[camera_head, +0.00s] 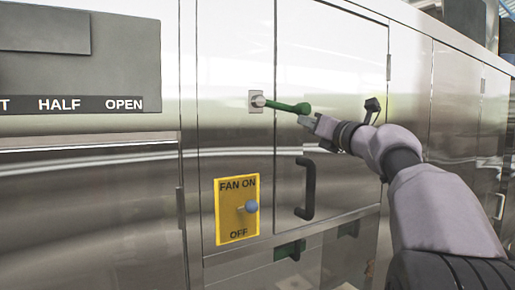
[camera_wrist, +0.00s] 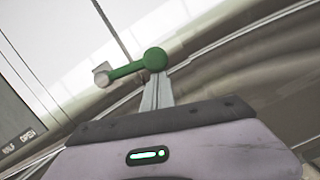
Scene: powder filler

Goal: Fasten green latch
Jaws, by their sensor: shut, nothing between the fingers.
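The green latch (camera_head: 288,106) is a lever on a small metal pivot plate (camera_head: 256,101) beside the steel cabinet door (camera_head: 335,80). Its bar points right across the door's edge and tilts slightly down, ending in a round knob. My gripper (camera_head: 303,121) is shut, with nothing held, and its tip is just below and right of the knob. In the wrist view the green knob (camera_wrist: 155,59) is right at the tip of my gripper (camera_wrist: 158,78); I cannot tell whether they touch.
A black door handle (camera_head: 306,188) sticks out below the latch. A yellow fan switch plate (camera_head: 237,210) with a blue-grey knob is at lower left. A grey panel marked HALF and OPEN (camera_head: 85,60) is at upper left. Green pieces (camera_head: 290,250) show under the door.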

